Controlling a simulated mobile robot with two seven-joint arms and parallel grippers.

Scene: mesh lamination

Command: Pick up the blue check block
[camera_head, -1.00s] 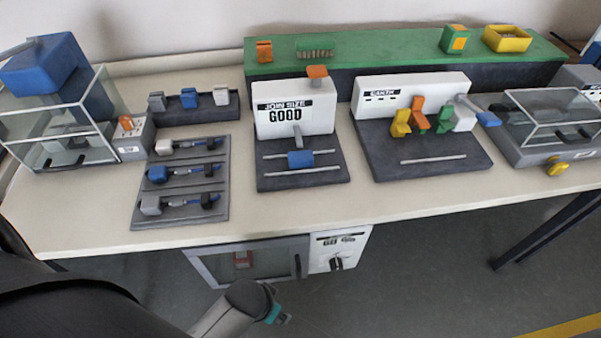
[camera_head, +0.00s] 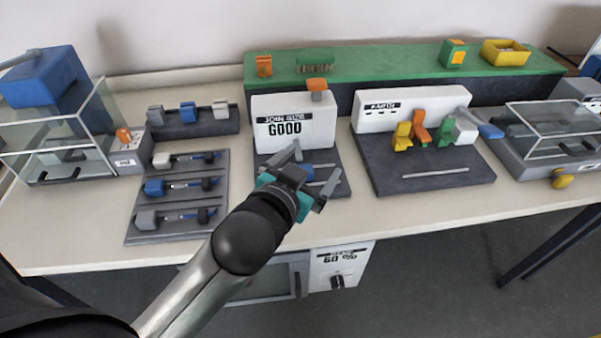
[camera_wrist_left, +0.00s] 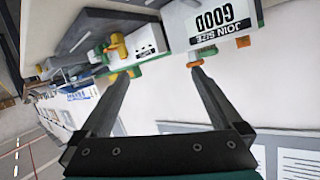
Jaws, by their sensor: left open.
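Several blue blocks show in the head view, and I cannot tell by marking which is the check block. One blue block (camera_head: 188,112) stands in the dark back rack between a grey and a white block. A third blue block (camera_head: 154,187) is at the left of the grey three-row tray. My left gripper is open, its fingers spread in front of the gauge. In the left wrist view nothing shows between its fingertips (camera_wrist_left: 158,79). My right gripper is out of view.
The white JOIN SIZE panel (camera_head: 294,122) reads GOOD. The grey tray (camera_head: 137,220) lies left of it. A second white panel (camera_head: 365,108) with yellow, orange and green parts stands to the right. Glass-sided boxes stand at both ends. The table front edge is mostly clear.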

